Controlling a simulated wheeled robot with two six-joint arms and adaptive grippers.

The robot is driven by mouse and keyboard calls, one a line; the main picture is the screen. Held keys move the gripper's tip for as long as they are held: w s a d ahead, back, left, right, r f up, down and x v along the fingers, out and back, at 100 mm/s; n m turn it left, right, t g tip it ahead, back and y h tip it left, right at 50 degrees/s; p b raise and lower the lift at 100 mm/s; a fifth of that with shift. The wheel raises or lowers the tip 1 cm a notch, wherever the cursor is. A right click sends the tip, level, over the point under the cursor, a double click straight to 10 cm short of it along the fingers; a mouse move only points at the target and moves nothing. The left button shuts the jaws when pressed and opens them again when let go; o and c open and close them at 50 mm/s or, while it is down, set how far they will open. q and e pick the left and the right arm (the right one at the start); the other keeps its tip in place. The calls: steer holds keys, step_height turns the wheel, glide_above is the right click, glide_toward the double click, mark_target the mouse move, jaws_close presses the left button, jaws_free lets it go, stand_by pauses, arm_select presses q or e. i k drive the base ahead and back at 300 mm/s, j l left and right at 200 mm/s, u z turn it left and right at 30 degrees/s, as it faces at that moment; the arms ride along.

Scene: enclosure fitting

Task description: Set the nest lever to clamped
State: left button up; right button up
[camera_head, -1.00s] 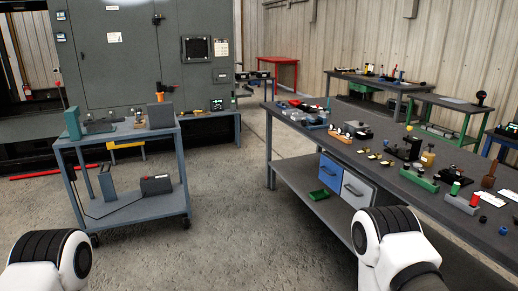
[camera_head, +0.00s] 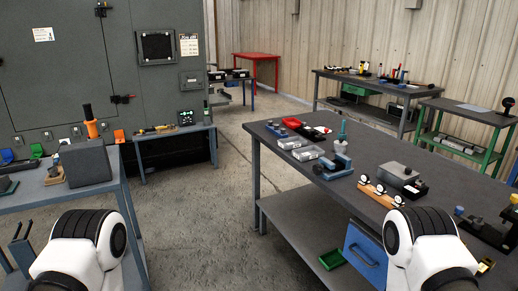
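I cannot make out for certain which part is the nest lever, or its position. A black-based fixture with a grey block (camera_head: 404,177) stands on the long workbench (camera_head: 300,180) at the right. A blue clamp-like fixture (camera_head: 333,167) stands farther back on that bench. An upright orange handle with a dark top (camera_head: 91,124) shows behind a grey box (camera_head: 85,163) on the cart at the left. My two white arm links show at the bottom of the head view, but neither gripper is in view.
The cart (camera_head: 126,205) stands at the left, before a large grey machine (camera_head: 90,60). Open concrete floor (camera_head: 205,215) lies between cart and workbench. A red table (camera_head: 256,56) and a green-framed bench (camera_head: 465,108) stand farther back.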

mark_target(317, 137)
steer(key=i+j+z, duration=0.3)
steer(key=i, duration=0.15)
steer(key=i+j+z, duration=0.2)
steer(key=i+z, duration=0.15)
steer(key=i, duration=0.15)
steer(key=i+j+z, duration=0.1)
steer(key=z, duration=0.3)
steer(key=i+j+z, duration=0.1)
steer(key=z, duration=0.35)
steer(key=i+j+z, duration=0.1)
steer(key=j+z, duration=0.15)
steer(key=z, duration=0.15)
steer(key=i+j+z, duration=0.35)
steer(key=j, duration=1.45)
steer(key=j+z, duration=0.3)
steer(key=j, duration=1.5)
steer(key=k, duration=0.05)
